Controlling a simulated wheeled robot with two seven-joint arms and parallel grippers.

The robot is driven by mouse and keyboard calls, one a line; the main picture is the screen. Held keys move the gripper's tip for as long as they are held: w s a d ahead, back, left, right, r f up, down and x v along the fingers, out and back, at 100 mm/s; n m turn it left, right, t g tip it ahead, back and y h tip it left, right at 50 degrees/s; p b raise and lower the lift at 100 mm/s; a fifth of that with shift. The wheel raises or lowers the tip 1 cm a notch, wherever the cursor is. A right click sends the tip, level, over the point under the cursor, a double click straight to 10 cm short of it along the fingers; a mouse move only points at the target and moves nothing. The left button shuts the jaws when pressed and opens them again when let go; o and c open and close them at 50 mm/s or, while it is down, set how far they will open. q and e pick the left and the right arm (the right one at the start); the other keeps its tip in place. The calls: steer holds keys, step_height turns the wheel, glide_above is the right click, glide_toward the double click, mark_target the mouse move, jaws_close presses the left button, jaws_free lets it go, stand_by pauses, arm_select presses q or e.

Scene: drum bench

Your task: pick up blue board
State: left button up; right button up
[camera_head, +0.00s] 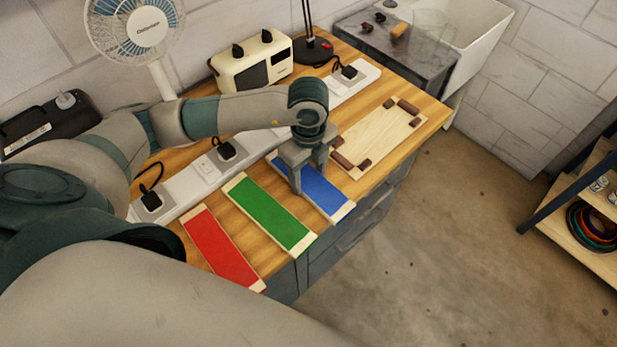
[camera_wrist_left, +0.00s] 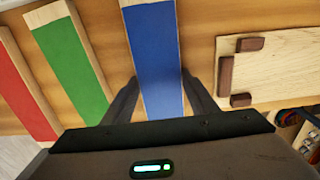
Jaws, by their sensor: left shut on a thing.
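The blue board (camera_head: 323,191) lies on the wooden bench top, right of the green board (camera_head: 268,213) and the red board (camera_head: 219,245). My left gripper (camera_head: 310,187) points down over the blue board, shut on it, with one finger at each long side. In the left wrist view, the blue board (camera_wrist_left: 158,62) runs between the two fingers (camera_wrist_left: 160,100). Its near end is hidden by the gripper body. I cannot tell whether the board is lifted off the bench. My right gripper is not in view.
A pale wooden tray with brown corner blocks (camera_head: 378,138) lies right of the blue board. A white power strip (camera_head: 180,184) with black plugs runs behind the boards. A cream toaster-like box (camera_head: 252,62), a lamp base (camera_head: 312,50) and a fan (camera_head: 140,28) stand at the back.

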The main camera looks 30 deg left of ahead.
mark_target(311, 181)
arm_select(q)
steer(key=shift+r, duration=0.1)
steer(key=shift+r+b, duration=0.6)
steer(key=shift+r, duration=0.2)
steer(key=shift+d+r+b, duration=0.2)
steer(key=shift+r+b, duration=0.1)
steer(key=shift+r, duration=0.35)
steer(key=shift+d+r+b, duration=0.2)
steer(key=shift+r+b, duration=0.1)
steer(key=shift+r, duration=0.3)
steer(key=s+d+r+b, duration=0.1)
steer(key=s+d+r, duration=0.3)
steer(key=d, duration=0.6)
step_height(311, 181, up, 3)
steer(key=shift+f+b, duration=0.1)
steer(key=shift+b, duration=0.3)
steer(key=shift+w, duration=0.1)
